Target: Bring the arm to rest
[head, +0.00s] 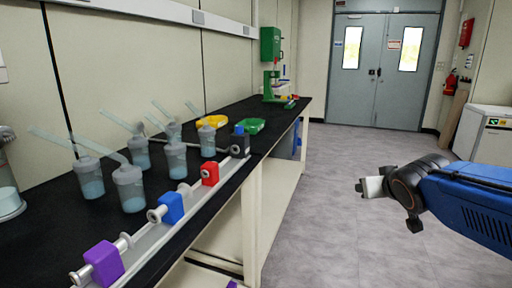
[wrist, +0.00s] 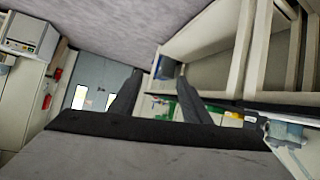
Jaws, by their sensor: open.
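My gripper (head: 372,186) is at the end of my blue arm, on the right of the head view. It is held out over the grey floor, to the right of the bench and apart from it, and points left. In the wrist view the two dark fingers of my gripper (wrist: 158,95) stand wide apart with nothing between them. The gripper is open and empty.
A black-topped bench (head: 115,222) on the left holds several flasks, a rail with purple, blue, red and black blocks, and yellow and green trays. Grey double doors (head: 378,75) are at the back. A white cabinet (head: 490,137) stands at right. The floor (head: 330,215) between is clear.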

